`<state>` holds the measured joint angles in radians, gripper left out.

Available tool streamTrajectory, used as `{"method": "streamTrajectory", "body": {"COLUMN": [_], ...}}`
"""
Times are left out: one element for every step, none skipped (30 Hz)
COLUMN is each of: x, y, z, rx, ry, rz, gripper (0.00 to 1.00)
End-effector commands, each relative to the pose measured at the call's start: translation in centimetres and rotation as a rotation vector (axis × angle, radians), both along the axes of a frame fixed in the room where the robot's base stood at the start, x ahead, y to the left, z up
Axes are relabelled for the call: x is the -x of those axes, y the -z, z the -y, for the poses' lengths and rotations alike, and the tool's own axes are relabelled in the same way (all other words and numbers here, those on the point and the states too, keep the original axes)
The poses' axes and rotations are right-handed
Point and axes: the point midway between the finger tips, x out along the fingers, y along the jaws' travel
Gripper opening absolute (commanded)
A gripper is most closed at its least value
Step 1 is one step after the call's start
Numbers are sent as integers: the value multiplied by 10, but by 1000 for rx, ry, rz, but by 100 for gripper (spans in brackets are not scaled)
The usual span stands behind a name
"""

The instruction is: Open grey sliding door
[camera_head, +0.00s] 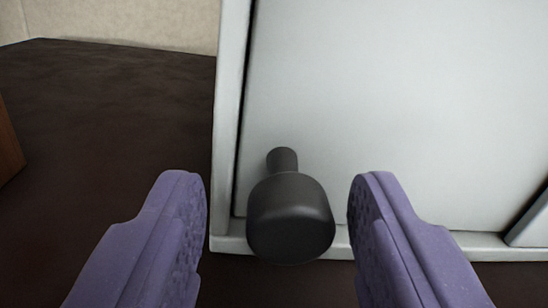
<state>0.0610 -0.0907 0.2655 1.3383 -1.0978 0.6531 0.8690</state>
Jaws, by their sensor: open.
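The grey sliding door (400,100) is a flat pale panel set in a light frame, filling the right half of the view. A dark grey knob (291,218) on a short stem sticks out near its lower left corner. My gripper (278,190) is open, with one purple finger on each side of the knob. Gaps show between the knob and both fingers. A narrow dark gap runs along the door's left edge beside the frame post (228,120).
A dark brown surface (110,120) spreads out to the left of the frame and is clear there. A beige wall (130,22) stands behind it. A brown wooden edge (8,145) shows at the far left. Another light frame part (530,228) is at the lower right.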

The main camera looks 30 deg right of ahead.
Motion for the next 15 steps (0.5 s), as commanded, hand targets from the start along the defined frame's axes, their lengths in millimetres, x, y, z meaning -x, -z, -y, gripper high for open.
{"method": "streamTrajectory", "body": {"x": [-2, -2, -3, -3, -3, -3, -3, -3, -2, -3, -3, -2, -2, -2, -2], "y": [-1, -1, 0, 0, 0, 0, 0, 0, 0, 0, 0, 0, 0, 0, 0], "z": [1, 1, 2, 2, 1, 1, 1, 1, 1, 1, 1, 1, 1, 1, 1], "rx": [0, 0, -1, -1, -1, -1, -1, -1, -1, -1, -1, -1, -1, -1, -1], "ry": [1, 1, 1, 1, 1, 1, 0, 0, 0, 0, 0, 0, 0, 0, 0], "rz": [0, 1, 1, 1, 1, 1, 1, 0, 0, 0, 0, 0, 0, 0, 0], "gripper": [52, 52, 52, 52, 52, 52, 52, 52, 45, 38, 32, 22, 15, 9, 0]}}
